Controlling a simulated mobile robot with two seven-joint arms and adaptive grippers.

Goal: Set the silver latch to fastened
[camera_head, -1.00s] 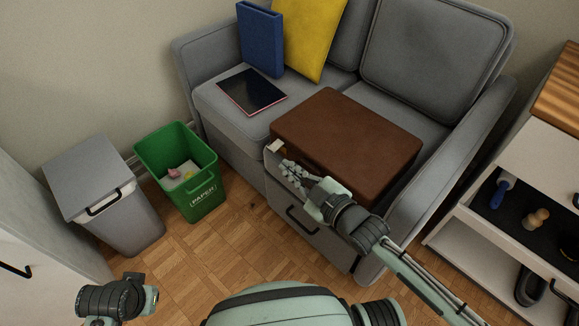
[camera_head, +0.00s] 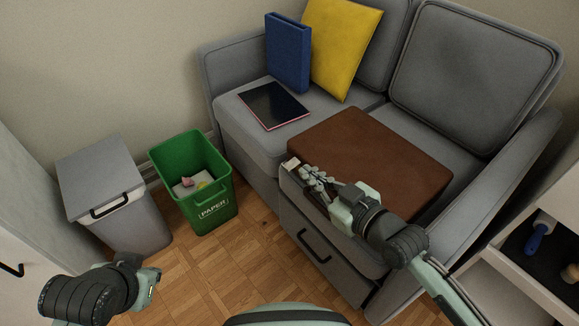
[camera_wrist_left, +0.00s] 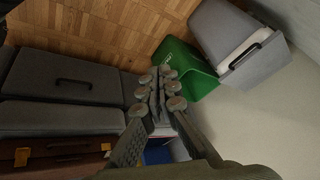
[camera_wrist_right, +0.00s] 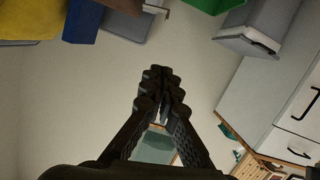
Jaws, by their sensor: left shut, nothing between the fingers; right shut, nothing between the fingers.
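The brown case (camera_head: 375,160) lies on the grey sofa. A small pale piece (camera_head: 292,163) shows at its near left corner; I cannot tell whether it is the silver latch. In the left wrist view the case's front (camera_wrist_left: 60,158) shows a dark handle (camera_wrist_left: 70,159) between two orange-gold fittings (camera_wrist_left: 22,156); I make out no silver latch there. My right gripper (camera_head: 318,181) is shut and empty at the case's near left front edge; contact cannot be told. It shows closed in its wrist view (camera_wrist_right: 163,90). My left gripper (camera_wrist_left: 160,88) is shut and empty, away from the case.
The grey sofa (camera_head: 240,122) holds a blue binder (camera_head: 288,52), a dark flat book (camera_head: 273,105) and a yellow cushion (camera_head: 340,45). A green paper bin (camera_head: 212,208) and a grey lidded bin (camera_head: 100,180) stand left. An open drawer (camera_head: 520,225) is at right. Floor between is clear.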

